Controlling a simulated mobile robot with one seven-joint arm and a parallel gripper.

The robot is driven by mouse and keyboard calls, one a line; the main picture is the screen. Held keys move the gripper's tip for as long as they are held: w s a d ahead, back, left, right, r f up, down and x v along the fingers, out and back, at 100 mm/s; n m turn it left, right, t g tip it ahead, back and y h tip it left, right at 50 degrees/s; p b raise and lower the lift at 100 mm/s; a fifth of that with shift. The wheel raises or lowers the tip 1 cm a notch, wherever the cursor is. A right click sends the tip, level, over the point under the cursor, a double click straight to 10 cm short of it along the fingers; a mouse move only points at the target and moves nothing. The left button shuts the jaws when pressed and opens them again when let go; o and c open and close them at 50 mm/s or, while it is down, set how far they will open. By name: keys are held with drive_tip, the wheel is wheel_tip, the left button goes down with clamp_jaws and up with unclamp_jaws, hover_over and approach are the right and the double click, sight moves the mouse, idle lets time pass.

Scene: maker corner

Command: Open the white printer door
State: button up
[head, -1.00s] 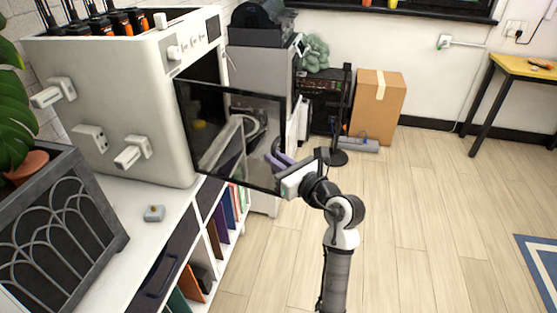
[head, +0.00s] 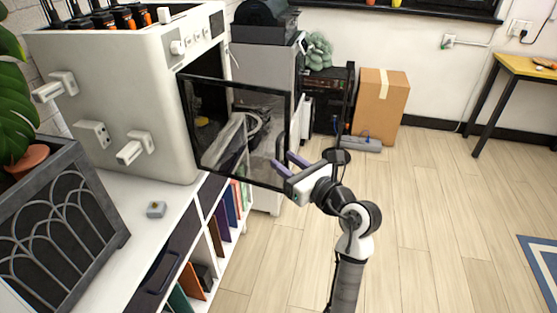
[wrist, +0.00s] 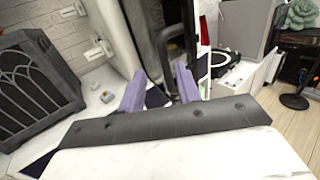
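The white printer (head: 120,105) stands on a white cabinet at the left in the head view. Its dark-framed glass door (head: 225,170) stands swung well out from the front, with the inside partly visible through the glass. A dark bar handle (head: 281,138) is near the door's free edge. My gripper (head: 283,159) is at the lower part of this edge, its two purple fingers spread apart. In the wrist view my gripper (wrist: 158,70) is open with nothing clamped between the fingers. The handle (wrist: 165,40) rises just beyond the right finger; contact cannot be told.
The white cabinet (head: 120,220) holds books below the printer. A small grey device (head: 155,209) and a dark arched planter box (head: 60,235) are on its top. A cardboard box (head: 382,105) stands at the back wall.

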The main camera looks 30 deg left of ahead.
drive_tip(key=b+v, duration=0.2)
drive_tip(key=v, duration=0.8)
drive_tip(key=shift+b, duration=0.3)
drive_tip(key=shift+s, duration=0.1)
